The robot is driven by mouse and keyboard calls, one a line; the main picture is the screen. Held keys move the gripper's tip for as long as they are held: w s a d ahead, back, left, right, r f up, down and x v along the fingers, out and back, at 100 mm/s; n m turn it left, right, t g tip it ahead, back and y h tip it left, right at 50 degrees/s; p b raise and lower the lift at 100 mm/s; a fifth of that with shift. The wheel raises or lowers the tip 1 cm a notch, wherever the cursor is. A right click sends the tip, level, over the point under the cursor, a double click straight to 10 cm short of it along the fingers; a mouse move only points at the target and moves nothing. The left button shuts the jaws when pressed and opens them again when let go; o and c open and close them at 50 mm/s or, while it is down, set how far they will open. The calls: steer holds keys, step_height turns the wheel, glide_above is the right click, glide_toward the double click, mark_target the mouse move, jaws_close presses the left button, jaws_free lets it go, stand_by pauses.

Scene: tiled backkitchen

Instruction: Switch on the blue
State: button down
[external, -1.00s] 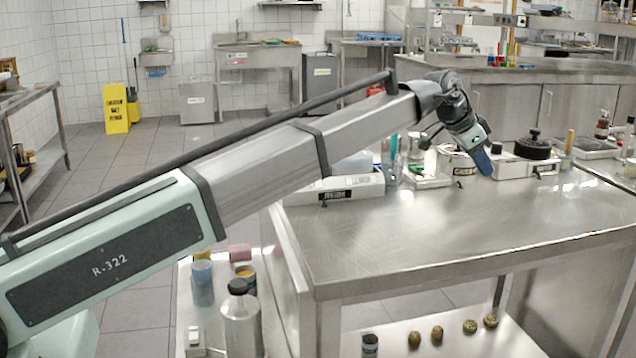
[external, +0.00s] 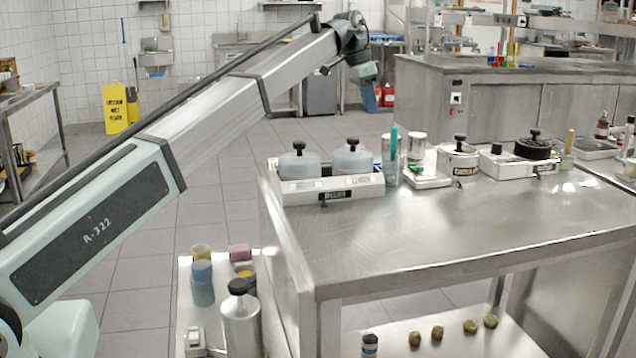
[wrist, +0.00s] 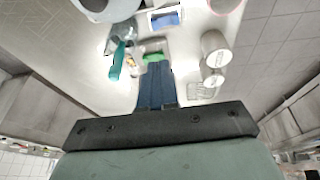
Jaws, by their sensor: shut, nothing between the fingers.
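My gripper (external: 369,98) has blue fingers and is shut and empty. In the external view it hangs high behind the steel table, beyond the back-left appliances. A white double-burner unit (external: 362,190) with two lidded pots stands at the table's back left, with a small dark knob (external: 323,204) on its front. A second white hot plate (external: 512,167) carries a black lidded pot (external: 536,146) at the back right. In the wrist view the shut fingers (wrist: 155,88) point toward a green item (wrist: 155,57) and a blue patch (wrist: 165,20). Which thing is "the blue" I cannot tell.
Between the hot plates stand a glass with teal tools (external: 392,160), a small scale (external: 428,180) and a lidded canister (external: 458,160). The table's front (external: 430,240) is clear. A lower side shelf holds a blue jar (external: 202,283) and a steel bottle (external: 240,320).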

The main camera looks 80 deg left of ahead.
steer(key=shift+a+f, duration=0.1)
stand_by(0.3)
glide_above(378, 167)
steer(key=f, duration=1.1)
steer(key=shift+w+a+f, duration=0.1)
steer(key=shift+a+f, duration=0.1)
steer(key=shift+a, duration=0.05)
steer(key=shift+d+f, duration=0.15)
steer(key=shift+f, duration=0.9)
steer(key=shift+d+f+y, duration=0.3)
steer(key=shift+d+f, duration=0.05)
steer(key=shift+a, duration=0.2)
steer(key=shift+a+r, duration=0.1)
steer(key=shift+a, duration=0.1)
